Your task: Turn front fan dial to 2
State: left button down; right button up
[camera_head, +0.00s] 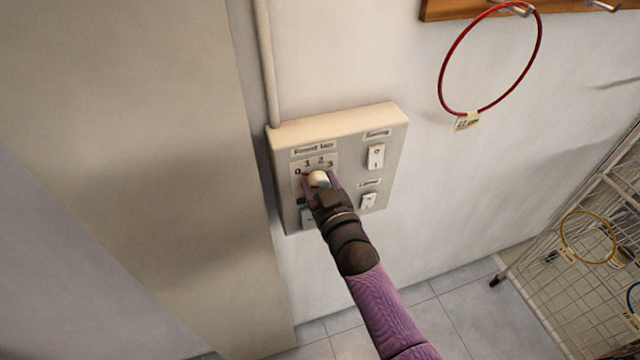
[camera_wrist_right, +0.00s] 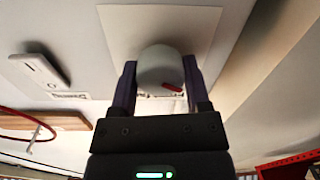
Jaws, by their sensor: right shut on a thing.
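The front fan dial (camera_head: 319,179) is a pale round knob on the left half of a beige wall switch box (camera_head: 345,124). A scale marked 0, 1, 2, 3 arcs above it. A red mark shows at the knob's left, near the 0. My right gripper (camera_head: 320,186) is shut on the dial, with a finger on each side. In the right wrist view the knob (camera_wrist_right: 160,68) sits between the two dark fingers, with its red mark at its lower right. My left gripper is not in view.
Two white rocker switches (camera_head: 376,157) (camera_head: 368,201) are on the box's right half. A conduit (camera_head: 266,70) runs up from the box. A wall corner is close at left. A red ring (camera_head: 441,75) hangs at upper right. A wire rack (camera_head: 560,285) stands at right.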

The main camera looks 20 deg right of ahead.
jog(key=shift+m, duration=0.4)
jog(key=m, duration=0.3)
jog(key=shift+p, duration=0.3)
jog(key=m, duration=0.3)
jog(key=shift+m, duration=0.3)
jog(key=m, duration=0.4)
jog(key=shift+f+m, duration=0.1)
jog(key=shift+m, duration=0.2)
jog(key=shift+m+h+b, duration=0.3)
jog(key=shift+m+b, duration=0.1)
jog(key=shift+m, duration=1.6)
jog(key=o, duration=1.3)
jog(key=shift+s, duration=0.1)
